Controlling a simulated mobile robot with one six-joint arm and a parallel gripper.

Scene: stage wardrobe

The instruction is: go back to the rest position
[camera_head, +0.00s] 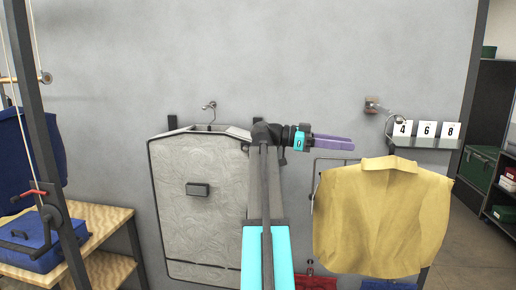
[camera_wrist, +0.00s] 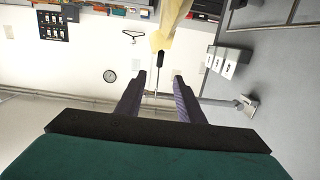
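My gripper (camera_head: 335,143) is at the end of my raised arm, in front of the grey wall, with its purple fingers pointing right. In the wrist view my gripper (camera_wrist: 160,85) has its two fingers well apart, and nothing is seen clamped between them. A yellow garment (camera_head: 382,220) hangs to the right of and below the fingers, under a wall hook (camera_head: 373,103). The garment also shows at the top of the wrist view (camera_wrist: 170,28), and a thin metal rod runs from it toward the gap between the fingers. I cannot tell how far off that rod is.
A pale patterned garment bag (camera_head: 200,225) hangs left of my arm. A small shelf (camera_head: 430,144) with number cards (camera_head: 426,129) is on the wall at right. A wooden bench (camera_head: 100,222) with a blue case (camera_head: 35,240) and a dark post (camera_head: 48,150) stand at left.

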